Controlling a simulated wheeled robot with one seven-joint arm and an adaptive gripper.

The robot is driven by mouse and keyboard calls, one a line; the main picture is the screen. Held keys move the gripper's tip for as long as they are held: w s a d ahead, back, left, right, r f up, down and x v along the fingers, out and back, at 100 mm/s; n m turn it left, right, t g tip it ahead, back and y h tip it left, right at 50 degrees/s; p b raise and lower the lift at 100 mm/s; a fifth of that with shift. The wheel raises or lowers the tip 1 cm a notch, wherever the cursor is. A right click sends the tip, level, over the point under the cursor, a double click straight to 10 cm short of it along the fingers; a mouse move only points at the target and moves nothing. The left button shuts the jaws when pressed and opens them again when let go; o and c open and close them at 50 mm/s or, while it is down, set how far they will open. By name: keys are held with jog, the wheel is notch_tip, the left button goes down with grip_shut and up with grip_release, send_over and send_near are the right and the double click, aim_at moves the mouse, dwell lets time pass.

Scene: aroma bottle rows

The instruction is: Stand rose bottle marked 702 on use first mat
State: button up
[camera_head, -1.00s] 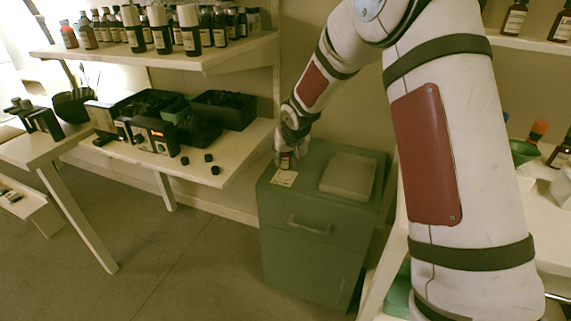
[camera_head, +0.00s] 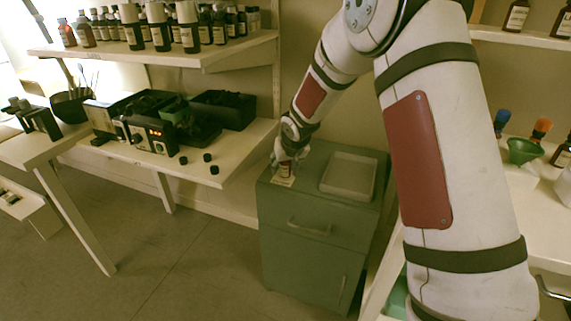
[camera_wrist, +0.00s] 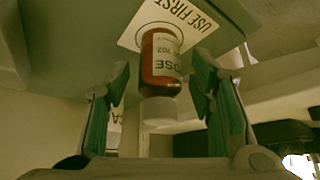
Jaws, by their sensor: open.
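The rose bottle marked 702 (camera_wrist: 160,60) is dark red with a white label and a pale cap. It stands on the pale use first mat (camera_wrist: 195,32), its base at the printed ring. My gripper (camera_wrist: 162,80) is open, with one green-padded finger on each side of the bottle and gaps between. The cap points back toward the palm. In the head view my gripper (camera_head: 288,158) is above the bottle (camera_head: 285,170) and the mat (camera_head: 282,182), on top of the green cabinet (camera_head: 310,205).
A white tray (camera_head: 348,176) lies right of the mat on the cabinet. At left, a bench holds black bins (camera_head: 222,108) and small black caps (camera_head: 214,169). Bottles line the shelf (camera_head: 215,58) above. Another shelf with bottles is at far right.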

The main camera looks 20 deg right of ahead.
jog(key=p+v, duration=0.4)
jog(key=v, duration=0.9)
jog(key=s+d+r+g+h, duration=0.1)
jog(key=s+r, duration=0.4)
jog(key=s, duration=0.4)
jog(key=s+d+r+g+h, duration=0.15)
jog(key=s+r, duration=0.35)
jog(key=s, duration=0.5)
jog(key=s+a+g+y, duration=0.2)
jog(key=s+g, duration=0.1)
jog(key=s, duration=2.4)
jog(key=shift+r, duration=0.5)
jog(key=shift+w+r+g, duration=0.1)
jog(key=shift+g, duration=0.15)
notch_tip(320, 180, up, 22)
jog(key=t+p, duration=0.3)
jog(key=p, duration=1.7)
jog(key=shift+r+t, duration=0.25)
jog(key=shift+t, duration=0.05)
jog(key=shift+a+y, duration=0.1)
jog(key=shift+y, duration=0.15)
jog(key=shift+c, duration=0.4)
